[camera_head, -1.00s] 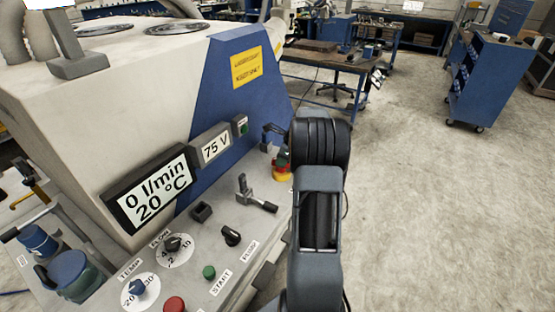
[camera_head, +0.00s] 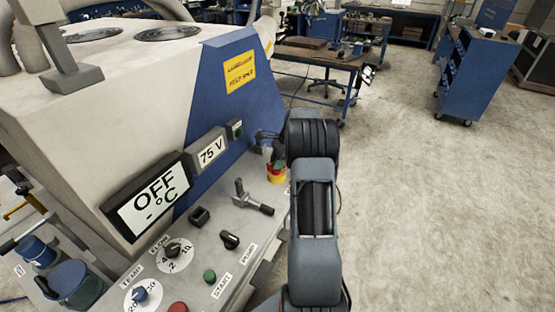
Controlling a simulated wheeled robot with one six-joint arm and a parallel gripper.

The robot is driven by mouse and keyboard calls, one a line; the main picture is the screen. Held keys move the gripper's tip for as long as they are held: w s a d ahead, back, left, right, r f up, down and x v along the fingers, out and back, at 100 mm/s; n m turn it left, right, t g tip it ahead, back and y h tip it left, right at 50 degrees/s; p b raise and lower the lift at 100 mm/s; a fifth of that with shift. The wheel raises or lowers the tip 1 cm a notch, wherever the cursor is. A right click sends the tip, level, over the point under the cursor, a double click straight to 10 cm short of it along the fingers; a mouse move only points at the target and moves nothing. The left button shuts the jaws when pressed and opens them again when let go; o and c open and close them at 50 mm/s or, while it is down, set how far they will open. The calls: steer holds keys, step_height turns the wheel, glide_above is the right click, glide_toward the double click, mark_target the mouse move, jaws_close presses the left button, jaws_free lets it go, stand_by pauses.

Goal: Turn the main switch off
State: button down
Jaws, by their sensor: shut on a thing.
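The red and yellow knob (camera_head: 275,174), which looks like the main switch, sits at the far right end of the machine's sloping control panel (camera_head: 262,225). My gripper (camera_head: 270,144) is at this knob and shut on it. My dark arm hides the right side of the grip, so the knob's exact angle cannot be told. The larger display (camera_head: 154,200) reads "OFF" and "- °C". The smaller display (camera_head: 211,150) reads "75 V".
A lever (camera_head: 251,198), a black pump knob (camera_head: 229,240), a green start button (camera_head: 210,276) and a red button (camera_head: 178,307) stand on the panel. A blue cart (camera_head: 477,75) stands at the upper right. The floor right of my arm is clear.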

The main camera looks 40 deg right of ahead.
steer(key=n, duration=0.2)
steer(key=n+g+p, duration=0.1)
steer(key=n, duration=0.1)
steer(key=shift+w+r+n+g, duration=0.1)
steer(key=shift+n+g, duration=0.2)
steer(key=shift+n+g+p, duration=0.5)
steer(key=shift+n+g, duration=0.3)
steer(key=shift+n, duration=1.2)
steer(key=c, duration=1)
jaws_free()
steer(key=shift+o, duration=0.2)
steer(key=p+v, duration=0.2)
steer(key=v, duration=1.1)
steer(key=shift+w+r, duration=0.15)
steer(key=shift+r, duration=0.2)
steer(key=shift+n, duration=0.3)
